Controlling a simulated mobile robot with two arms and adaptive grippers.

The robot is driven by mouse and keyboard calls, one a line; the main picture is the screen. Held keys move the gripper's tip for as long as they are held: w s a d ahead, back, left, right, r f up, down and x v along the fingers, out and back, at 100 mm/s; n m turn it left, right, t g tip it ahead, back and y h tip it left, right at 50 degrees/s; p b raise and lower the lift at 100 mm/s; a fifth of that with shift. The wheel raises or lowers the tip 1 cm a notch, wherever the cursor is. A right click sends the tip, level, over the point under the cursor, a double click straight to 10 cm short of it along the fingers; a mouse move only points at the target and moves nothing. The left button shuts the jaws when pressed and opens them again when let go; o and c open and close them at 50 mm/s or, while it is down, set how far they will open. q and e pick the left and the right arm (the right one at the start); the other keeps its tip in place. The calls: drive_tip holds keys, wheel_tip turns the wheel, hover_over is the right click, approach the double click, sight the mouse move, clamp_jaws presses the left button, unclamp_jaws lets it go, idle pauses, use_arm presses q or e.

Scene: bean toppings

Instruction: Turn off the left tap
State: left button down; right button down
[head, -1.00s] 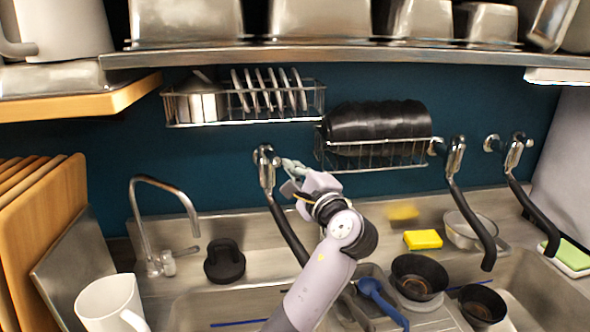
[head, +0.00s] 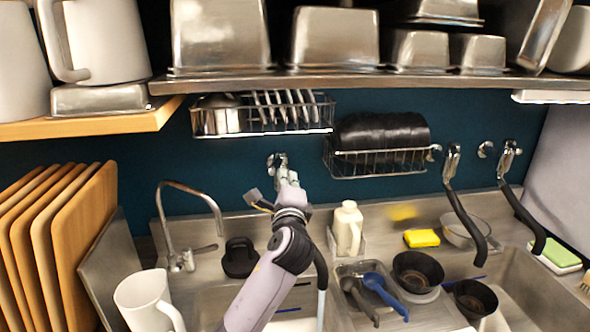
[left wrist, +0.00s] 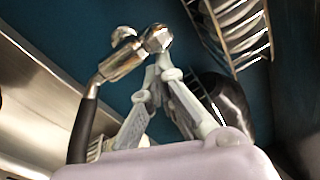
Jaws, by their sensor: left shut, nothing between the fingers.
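The left tap (head: 277,160) is a chrome wall tap with a black spout, partly hidden behind my left arm in the head view. Below its spout end is a pale streak that looks like running water (head: 321,307). My left gripper (head: 285,175) is at the chrome body, just below and in front of it. In the left wrist view the tap's chrome body (left wrist: 122,66) has a rounded end just above my left gripper's tips (left wrist: 160,62). The tips are together and empty, touching or very close to it. My right gripper is not in view.
A wire rack (head: 262,120) with plates hangs above the tap, and another with black dishes (head: 380,130) is to its right. A metal shelf (head: 360,82) spans above. Other taps (head: 462,212) stand right. A thin faucet (head: 190,205) and white jug (head: 147,300) are left.

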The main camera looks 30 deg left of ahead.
use_arm(q)
drive_tip(key=a+p, duration=0.1)
drive_tip(key=s+a+p, duration=0.1)
drive_tip(key=a, duration=0.1)
drive_tip(key=shift+s+a+f, duration=0.1)
drive_tip(key=shift+f, duration=0.05)
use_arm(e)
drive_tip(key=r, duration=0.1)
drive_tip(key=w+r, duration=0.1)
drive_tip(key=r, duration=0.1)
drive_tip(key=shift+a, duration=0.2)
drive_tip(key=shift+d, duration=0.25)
